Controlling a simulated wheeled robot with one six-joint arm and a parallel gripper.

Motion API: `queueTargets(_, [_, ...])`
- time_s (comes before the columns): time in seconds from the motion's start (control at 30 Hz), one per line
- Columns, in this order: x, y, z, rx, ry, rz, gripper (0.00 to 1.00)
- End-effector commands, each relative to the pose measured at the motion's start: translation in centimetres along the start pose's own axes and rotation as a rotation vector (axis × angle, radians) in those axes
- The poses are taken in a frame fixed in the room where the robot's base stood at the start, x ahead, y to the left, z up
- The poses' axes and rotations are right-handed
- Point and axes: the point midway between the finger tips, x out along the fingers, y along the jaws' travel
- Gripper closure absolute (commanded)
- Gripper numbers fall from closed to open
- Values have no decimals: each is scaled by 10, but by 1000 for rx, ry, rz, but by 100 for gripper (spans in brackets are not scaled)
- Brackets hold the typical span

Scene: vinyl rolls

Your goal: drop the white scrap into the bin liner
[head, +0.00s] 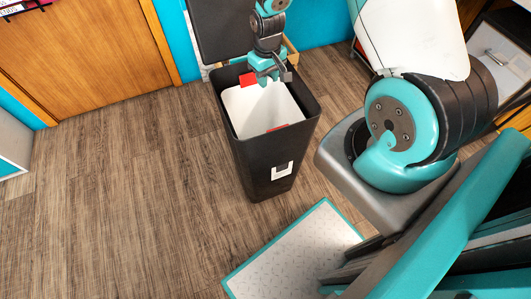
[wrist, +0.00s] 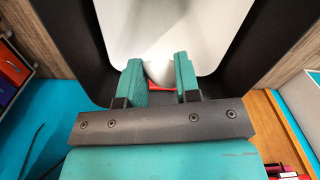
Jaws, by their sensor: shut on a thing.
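The black bin (head: 262,160) stands upright on the wood floor in the head view. A white bin liner (head: 258,108) lines its inside, with red patches at its back and front edges. The liner also fills the upper middle of the wrist view (wrist: 205,30). My gripper (head: 268,77) is over the back part of the bin opening. In the wrist view its teal fingers (wrist: 160,78) are shut on the small, pale, rounded white scrap (wrist: 160,71), held between the tips. The scrap cannot be made out in the head view. White on white blurs its outline.
The bin's dark lid (head: 222,30) stands raised behind the opening. A wooden door (head: 85,55) and teal wall lie at the back. My arm fills the right side. Bare floor (head: 110,200) lies left of the bin.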

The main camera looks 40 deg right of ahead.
Motion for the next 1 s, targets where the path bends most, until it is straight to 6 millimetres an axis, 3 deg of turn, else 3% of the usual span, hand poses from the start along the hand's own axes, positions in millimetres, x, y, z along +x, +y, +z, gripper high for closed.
queueTargets(0.5, [54, 0, 0, 0, 0, 0, 91])
queueTargets(0.87, [58, 0, 0, 0, 0, 0, 91])
queueTargets(0.9, [58, 0, 0, 0, 0, 0, 63])
queueTargets(1.0, [58, 0, 0, 0, 0, 0, 40])
